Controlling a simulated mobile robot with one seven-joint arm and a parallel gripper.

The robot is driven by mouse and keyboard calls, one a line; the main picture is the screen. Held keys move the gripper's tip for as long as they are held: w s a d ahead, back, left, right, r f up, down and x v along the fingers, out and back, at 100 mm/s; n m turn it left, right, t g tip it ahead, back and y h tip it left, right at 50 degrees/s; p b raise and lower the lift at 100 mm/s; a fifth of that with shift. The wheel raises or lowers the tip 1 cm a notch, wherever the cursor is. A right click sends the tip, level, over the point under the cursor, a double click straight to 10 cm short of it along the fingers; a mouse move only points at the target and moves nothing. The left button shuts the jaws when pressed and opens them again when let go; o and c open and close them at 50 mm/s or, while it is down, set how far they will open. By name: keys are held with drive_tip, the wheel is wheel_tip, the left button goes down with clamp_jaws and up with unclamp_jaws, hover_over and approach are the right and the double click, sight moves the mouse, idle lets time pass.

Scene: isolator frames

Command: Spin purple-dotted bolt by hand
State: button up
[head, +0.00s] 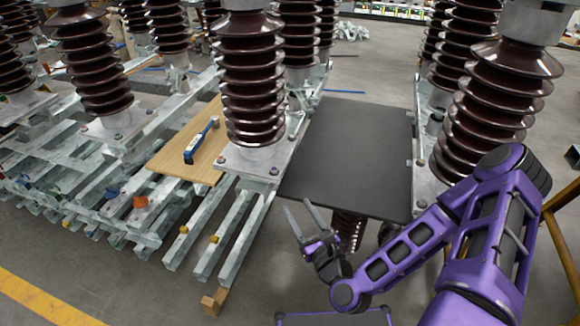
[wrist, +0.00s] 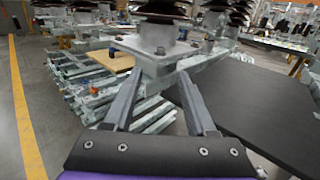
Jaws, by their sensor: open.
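The middle insulator's flat grey base plate (head: 245,162) carries several bolts at its corners. A bolt (head: 274,171) at its front right corner looks dark bluish or purple, but the dot is too small to be sure. Another bolt (head: 221,160) sits at the front left corner. My gripper (head: 297,206) is open and empty, in front and to the right of the plate, apart from the bolts. In the wrist view my gripper's (wrist: 160,66) fingers spread toward the base plate (wrist: 158,66), where a bolt (wrist: 160,51) shows on top between the fingertips; its colour is unclear.
A dark flat board (head: 350,150) lies right of the plate, close to my arm. A wooden board (head: 172,160) with a blue tool (head: 202,140) lies to the left. Brown ribbed insulators (head: 250,75) rise above the plates.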

drive_tip(key=b, duration=0.9)
approach(276, 172)
drive_tip(key=x, duration=1.1)
drive_tip(key=shift+a+p, duration=0.1)
drive_tip(key=shift+p, duration=0.3)
clamp_jaws()
